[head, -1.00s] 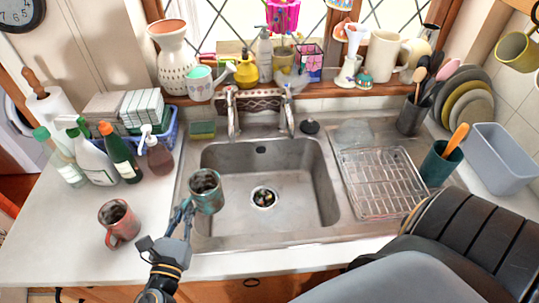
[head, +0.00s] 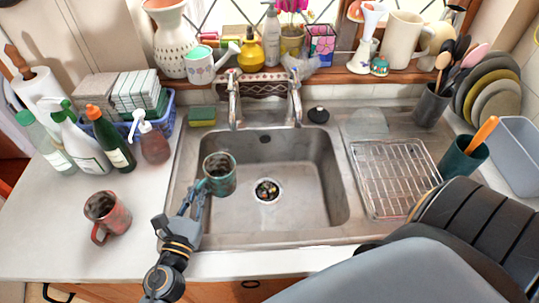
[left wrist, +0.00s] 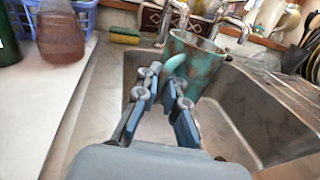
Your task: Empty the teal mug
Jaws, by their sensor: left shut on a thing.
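The teal mug (head: 219,175) has brown patches and is held upright above the left part of the sink basin. Its opening faces up towards the head camera and looks dark inside; I cannot tell what it holds. My left gripper (head: 203,188) is shut on the mug's handle. In the left wrist view the fingers (left wrist: 165,85) close around the teal handle, with the mug (left wrist: 195,65) just beyond them. The sink (head: 300,200) lies beneath, with a drain (head: 267,190) holding some small bits. My right gripper is not in view.
A red mug (head: 107,214) stands on the left counter. Bottles (head: 108,140) and a blue basket (head: 167,120) stand behind it. The taps (head: 235,105) rise at the sink's back. A wire rack (head: 395,180) lies on the right drainboard. The basin's middle and right are free.

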